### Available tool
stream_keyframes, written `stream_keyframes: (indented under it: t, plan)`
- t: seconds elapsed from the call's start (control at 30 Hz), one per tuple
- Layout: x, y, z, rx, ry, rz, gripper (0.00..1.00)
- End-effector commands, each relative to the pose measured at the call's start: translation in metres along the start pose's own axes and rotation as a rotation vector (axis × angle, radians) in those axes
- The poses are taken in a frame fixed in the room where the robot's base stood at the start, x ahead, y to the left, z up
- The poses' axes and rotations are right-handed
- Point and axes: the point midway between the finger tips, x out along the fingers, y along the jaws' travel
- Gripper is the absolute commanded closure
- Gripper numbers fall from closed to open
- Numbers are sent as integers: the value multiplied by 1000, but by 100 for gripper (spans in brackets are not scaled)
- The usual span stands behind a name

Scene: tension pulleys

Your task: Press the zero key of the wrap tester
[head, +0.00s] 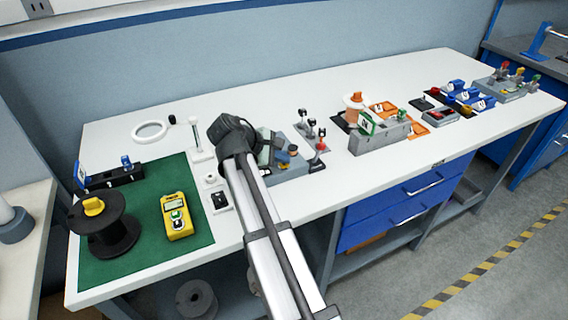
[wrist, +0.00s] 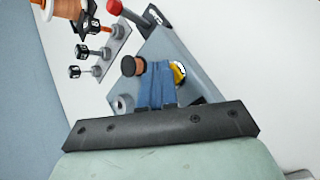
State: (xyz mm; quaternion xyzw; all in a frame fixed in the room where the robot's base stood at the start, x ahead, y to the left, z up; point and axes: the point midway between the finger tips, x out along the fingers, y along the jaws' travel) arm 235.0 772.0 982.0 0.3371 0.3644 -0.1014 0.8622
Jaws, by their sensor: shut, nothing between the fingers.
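My gripper (head: 281,156) is shut and empty, with its blue fingers (wrist: 160,68) pointing down over a grey-blue angular bench device (wrist: 192,92). In the head view this device (head: 298,166) sits near the middle of the bench, partly hidden by my arm. It carries a dark round knob with a brown side (wrist: 131,66), a grey post (wrist: 122,103) and a yellow round part (wrist: 179,73) partly behind the fingers. I cannot tell for sure that this device is the wrap tester. No zero marking is readable, and contact with the fingertips is unclear.
A red-knobbed lever (head: 320,150) and small black-topped posts (head: 309,130) stand right of the device. A yellow handheld meter (head: 177,216) and a black spool (head: 103,228) are on the green mat (head: 140,262). A grey fixture (head: 380,136) stands farther right. The front bench strip is mostly clear.

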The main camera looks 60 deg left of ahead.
Motion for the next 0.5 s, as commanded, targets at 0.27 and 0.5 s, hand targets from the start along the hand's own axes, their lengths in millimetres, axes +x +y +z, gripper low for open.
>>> stream_keyframes:
  t: [0.27,0.5]
  plan:
    - [-8,6,6,0,0,0,100]
    - [-10,7,7,0,0,0,100]
